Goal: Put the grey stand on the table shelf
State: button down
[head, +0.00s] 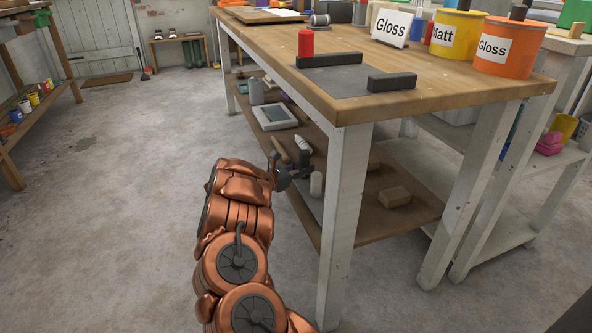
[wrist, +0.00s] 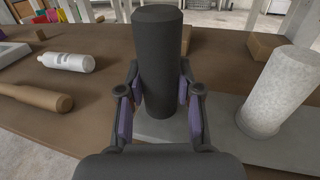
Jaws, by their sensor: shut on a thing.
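My gripper (wrist: 158,108) is shut on an upright dark grey cylinder (wrist: 158,60), with a purple-padded finger on each side. A flat grey slab (wrist: 218,118) lies on the wooden lower shelf (wrist: 100,105) behind and right of the cylinder. The frames do not show whether cylinder and slab are joined, or which is the grey stand. A pale grey cylinder (wrist: 275,92) stands on the slab at the right. In the head view my gripper (head: 283,172) is at the lower shelf's (head: 380,220) left edge, below the tabletop (head: 440,80). The cylinder's foot is partly hidden.
A white bottle (wrist: 66,62) and a wooden handle (wrist: 35,98) lie left of my gripper. A white table leg (head: 343,220) stands to the right. A wooden block (head: 394,196) is on the shelf. The floor to the left is clear.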

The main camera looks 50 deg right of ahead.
jog(key=s+d, duration=0.1)
jog(key=d, duration=0.1)
jog(key=shift+s+d, duration=0.35)
jog(key=shift+s, duration=0.05)
jog(key=shift+f, duration=0.85)
jog(key=c, duration=0.7)
grip_release()
jog(key=shift+w+a+f, duration=0.1)
jog(key=v, duration=1.2)
